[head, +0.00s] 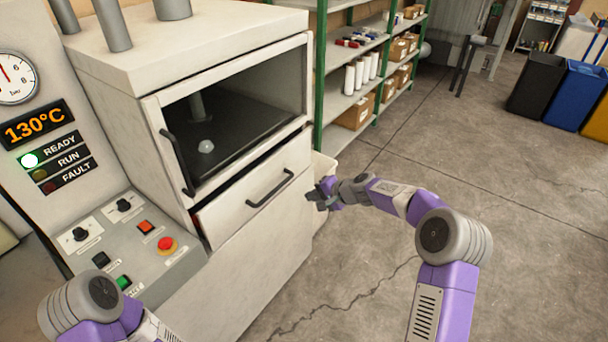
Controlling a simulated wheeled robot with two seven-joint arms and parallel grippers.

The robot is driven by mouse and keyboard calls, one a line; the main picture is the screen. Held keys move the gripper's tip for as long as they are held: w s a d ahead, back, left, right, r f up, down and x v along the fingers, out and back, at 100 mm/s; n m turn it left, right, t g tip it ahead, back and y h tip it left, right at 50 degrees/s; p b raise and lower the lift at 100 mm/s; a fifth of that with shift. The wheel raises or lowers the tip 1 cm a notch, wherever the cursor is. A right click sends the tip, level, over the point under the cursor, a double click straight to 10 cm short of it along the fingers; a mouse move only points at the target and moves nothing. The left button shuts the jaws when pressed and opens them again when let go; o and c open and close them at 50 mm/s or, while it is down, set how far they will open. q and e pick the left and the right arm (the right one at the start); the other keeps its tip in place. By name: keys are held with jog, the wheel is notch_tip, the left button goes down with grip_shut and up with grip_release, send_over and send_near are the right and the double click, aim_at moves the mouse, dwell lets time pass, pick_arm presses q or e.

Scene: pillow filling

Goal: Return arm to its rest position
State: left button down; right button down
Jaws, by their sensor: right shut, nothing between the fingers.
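My right arm (443,255) is purple and grey and reaches in from the lower right. Its gripper (318,196) is shut and empty, just right of the machine's drawer front, near its handle (270,188). I cannot tell whether it touches the drawer. My left arm (82,305) shows only partly at the lower left, and its gripper is out of view. The drawer (255,195) appears slightly ajar.
A control panel (130,245) with buttons stands at the left, below a 130°C display (37,124) and a lit READY lamp (30,160). Green-posted shelves (345,105) stand behind the machine. Bins (580,95) stand far right. The concrete floor (530,210) at right is clear.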

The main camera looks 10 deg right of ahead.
jog(key=s+a+f+n+g+h, duration=0.1)
jog(key=s+a+f+g, duration=0.15)
jog(key=s+f, duration=0.65)
jog(key=s+a+f+n+g+h, duration=0.1)
jog(key=s+a+f+n+g, duration=0.15)
jog(key=s+f, duration=0.6)
jog(key=s+a+f+n+g, duration=0.1)
jog(key=s+f, duration=0.3)
jog(key=s, duration=0.6)
jog(key=s+a+f+n+g, duration=0.1)
jog(key=s+a+f+n, duration=0.2)
jog(key=s, duration=0.8)
jog(key=shift+s+a+f+g+h, duration=0.25)
jog(key=shift+a+f, duration=0.3)
jog(key=shift+f, duration=0.3)
